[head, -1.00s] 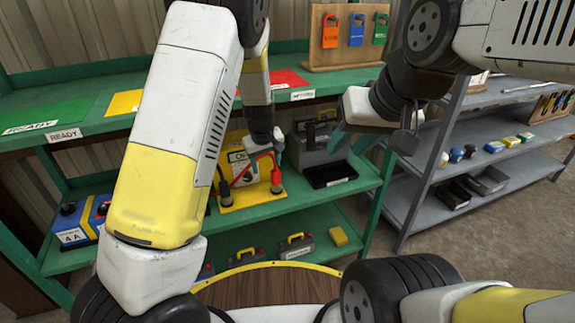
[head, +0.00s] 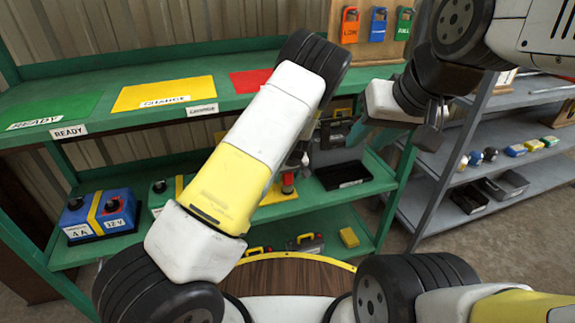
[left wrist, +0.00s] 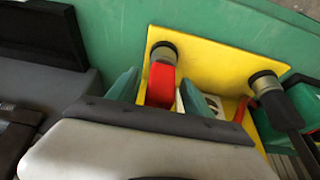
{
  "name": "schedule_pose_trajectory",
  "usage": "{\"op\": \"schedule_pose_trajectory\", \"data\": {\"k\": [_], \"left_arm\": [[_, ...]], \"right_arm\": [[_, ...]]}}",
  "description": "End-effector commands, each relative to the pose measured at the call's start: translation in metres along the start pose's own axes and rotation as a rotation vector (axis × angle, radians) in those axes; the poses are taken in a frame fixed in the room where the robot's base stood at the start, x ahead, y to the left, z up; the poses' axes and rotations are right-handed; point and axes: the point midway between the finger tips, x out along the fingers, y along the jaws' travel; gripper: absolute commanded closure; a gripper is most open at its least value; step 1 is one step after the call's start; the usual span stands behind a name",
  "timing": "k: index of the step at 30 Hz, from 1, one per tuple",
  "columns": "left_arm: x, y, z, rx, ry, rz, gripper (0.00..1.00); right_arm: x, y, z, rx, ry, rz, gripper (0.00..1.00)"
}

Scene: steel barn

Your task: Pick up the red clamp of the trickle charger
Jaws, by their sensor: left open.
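The red clamp (left wrist: 161,84) sits on a dark-capped round post on a yellow plate (left wrist: 215,62) in the left wrist view. In the head view a bit of red clamp (head: 288,178) shows beside my left arm. My left gripper (left wrist: 162,90) is open, with one teal finger on each side of the red clamp; I cannot tell whether they touch it. A black clamp (left wrist: 281,108) sits on the other post, to the right. My left arm hides most of the trickle charger in the head view. My right gripper (head: 394,135) hangs at the right, its jaws unclear.
A grey device (head: 335,150) with a black tray (head: 343,174) stands right of the charger on the green shelf. The upper shelf has green, yellow and red mats. A grey shelf (head: 500,165) is at the right.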

Motion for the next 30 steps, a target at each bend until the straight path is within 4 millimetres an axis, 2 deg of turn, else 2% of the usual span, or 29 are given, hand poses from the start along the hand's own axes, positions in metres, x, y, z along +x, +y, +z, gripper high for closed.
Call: {"op": "schedule_pose_trajectory", "data": {"k": [4,12,21,30], "left_arm": [[0.017,0.000,0.000,0.001,0.000,-0.001,0.41],[0.018,0.000,0.000,0.001,0.000,0.001,0.43],[0.018,0.000,0.000,0.001,0.000,0.000,1.00],[0.018,0.001,-0.001,0.001,0.001,0.001,1.00]], "right_arm": [[0.000,0.000,0.000,0.000,0.000,0.000,0.64],[0.000,0.000,0.000,0.000,0.000,0.000,0.64],[0.000,0.000,0.000,0.000,0.000,0.000,0.64],[0.000,0.000,0.000,0.000,0.000,0.000,0.64]]}}
